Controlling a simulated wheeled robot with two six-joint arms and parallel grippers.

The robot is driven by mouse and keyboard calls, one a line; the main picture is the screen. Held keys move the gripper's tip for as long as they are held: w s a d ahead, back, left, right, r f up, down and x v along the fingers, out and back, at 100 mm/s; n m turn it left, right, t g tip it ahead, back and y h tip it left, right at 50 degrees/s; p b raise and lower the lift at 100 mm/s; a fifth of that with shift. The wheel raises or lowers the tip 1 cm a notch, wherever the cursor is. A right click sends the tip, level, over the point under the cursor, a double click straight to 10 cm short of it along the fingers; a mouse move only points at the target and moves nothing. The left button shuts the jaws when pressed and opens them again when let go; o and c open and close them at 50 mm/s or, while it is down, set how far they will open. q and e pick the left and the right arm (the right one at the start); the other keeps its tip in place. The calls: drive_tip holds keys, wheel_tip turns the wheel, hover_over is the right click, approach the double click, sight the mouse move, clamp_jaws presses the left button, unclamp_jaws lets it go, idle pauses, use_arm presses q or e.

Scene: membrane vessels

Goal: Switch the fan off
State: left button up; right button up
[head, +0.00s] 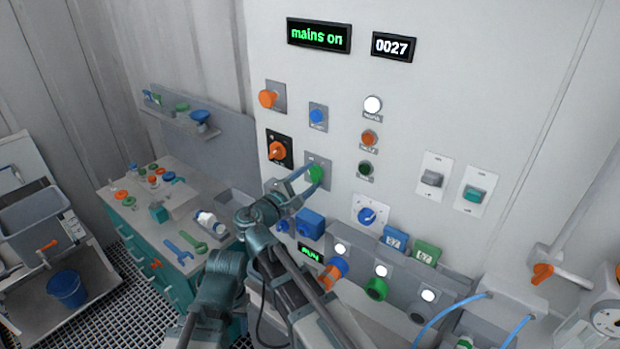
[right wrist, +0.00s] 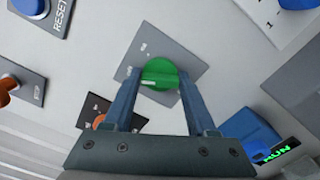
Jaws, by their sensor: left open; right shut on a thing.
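A green rotary knob (head: 316,174) sits on a small grey plate on the wall panel. In the right wrist view the green knob (right wrist: 161,72) has a pale pointer mark, and the lettering around it is too small to read. My right gripper (right wrist: 158,80) is shut on this knob, with one finger on each side. In the head view my right gripper (head: 308,182) reaches the knob from the lower left. My left gripper cannot be made out in either view. No readable label shows which control is the fan's.
An orange rotary switch (head: 277,151) is left of the knob. A blue button (head: 317,116) is above it, a blue dial (head: 367,215) lower right. A display (head: 318,37) reads "mains on". A ledge (head: 400,290) with lamps and knobs juts out below.

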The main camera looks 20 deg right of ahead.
drive_tip(key=shift+f+n, duration=0.1)
drive_tip(key=shift+n, duration=0.2)
idle(0.4)
drive_tip(key=o, duration=1.4)
drive_tip(key=shift+c, duration=0.2)
use_arm(q)
drive_tip(key=shift+a, duration=0.1)
use_arm(e)
drive_tip(key=shift+s+a, duration=0.1)
